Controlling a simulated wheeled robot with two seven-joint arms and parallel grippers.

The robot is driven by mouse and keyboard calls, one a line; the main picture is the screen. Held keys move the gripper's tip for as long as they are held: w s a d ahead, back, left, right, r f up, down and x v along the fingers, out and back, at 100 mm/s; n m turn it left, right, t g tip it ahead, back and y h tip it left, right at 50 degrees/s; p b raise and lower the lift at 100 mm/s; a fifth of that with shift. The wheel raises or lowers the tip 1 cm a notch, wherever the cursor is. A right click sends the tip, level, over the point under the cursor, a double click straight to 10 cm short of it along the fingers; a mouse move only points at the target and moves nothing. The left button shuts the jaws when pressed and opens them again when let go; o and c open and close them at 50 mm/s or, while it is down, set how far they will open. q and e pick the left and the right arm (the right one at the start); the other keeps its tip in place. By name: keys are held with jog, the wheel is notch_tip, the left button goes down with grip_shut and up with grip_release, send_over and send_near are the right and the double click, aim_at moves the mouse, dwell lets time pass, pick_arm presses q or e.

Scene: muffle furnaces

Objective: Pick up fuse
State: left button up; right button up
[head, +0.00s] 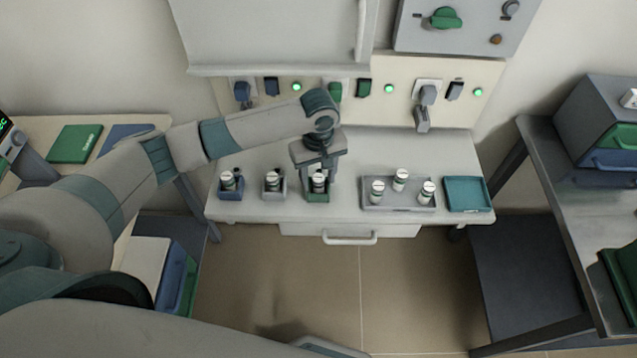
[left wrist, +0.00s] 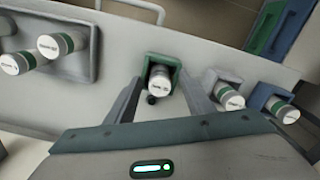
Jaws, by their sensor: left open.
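My left gripper (head: 319,174) points down over the bench, open, with its fingers on either side of a fuse (head: 318,184). This fuse is a white cylinder with a green band, upright in a green-walled holder (head: 318,198). In the left wrist view the fuse (left wrist: 160,80) shows between the open fingers (left wrist: 159,92), with no clear contact. Two similar fuses stand to the left in the head view, one in a grey holder (head: 274,192) and one in a blue holder (head: 231,193). My right gripper is not in view.
A grey tray (head: 397,207) with three more fuses and an empty teal tray (head: 466,194) lie to the right on the white bench (head: 262,215). Switches and green lamps line the panel (head: 405,70) behind. A drawer handle (head: 349,239) juts from the bench front.

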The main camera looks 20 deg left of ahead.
aim_at(322, 179)
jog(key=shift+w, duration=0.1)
pick_arm(q)
jog(key=c, duration=1.1)
jog(key=shift+c, duration=0.3)
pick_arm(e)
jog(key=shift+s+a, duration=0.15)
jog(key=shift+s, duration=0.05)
pick_arm(q)
jog(key=shift+r, duration=0.1)
